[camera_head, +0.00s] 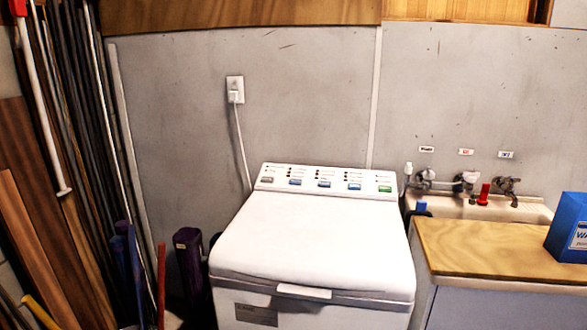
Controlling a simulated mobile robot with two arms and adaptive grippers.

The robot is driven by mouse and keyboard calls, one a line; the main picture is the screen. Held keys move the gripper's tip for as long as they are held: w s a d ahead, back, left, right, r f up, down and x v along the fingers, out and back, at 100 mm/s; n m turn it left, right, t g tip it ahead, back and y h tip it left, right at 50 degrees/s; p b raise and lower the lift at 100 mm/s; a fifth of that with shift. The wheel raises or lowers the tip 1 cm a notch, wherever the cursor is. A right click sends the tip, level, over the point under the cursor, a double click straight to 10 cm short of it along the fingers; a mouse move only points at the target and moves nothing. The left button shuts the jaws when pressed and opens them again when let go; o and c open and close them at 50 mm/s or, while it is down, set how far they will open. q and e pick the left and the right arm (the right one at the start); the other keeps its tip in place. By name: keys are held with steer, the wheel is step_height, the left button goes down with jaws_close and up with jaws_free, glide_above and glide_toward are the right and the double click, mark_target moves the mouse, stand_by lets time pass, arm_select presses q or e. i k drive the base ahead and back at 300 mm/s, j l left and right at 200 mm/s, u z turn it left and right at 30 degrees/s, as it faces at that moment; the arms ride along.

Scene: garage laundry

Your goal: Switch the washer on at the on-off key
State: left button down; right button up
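The white top-loading washer (314,240) stands in the middle of the view with its lid closed. Its control panel (325,172) runs along the back edge of the top. The panel has a grey key (267,180) at the far left, three blue keys (325,184) in the middle and a green key (385,189) at the far right. The key labels are too small to read, so I cannot tell by lettering which one is the on-off key. Neither of my grippers shows in the view.
A wooden counter (480,250) with a blue box (569,228) stands right of the washer. Behind it are a sink (535,211) and taps (508,186). Planks (40,245) and poles lean at the left. The washer's cord reaches a wall outlet (235,84). Space above the lid is clear.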

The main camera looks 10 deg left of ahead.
mark_target(269, 180)
steer(key=i+j+z, duration=0.4)
steer(key=i+j, duration=0.35)
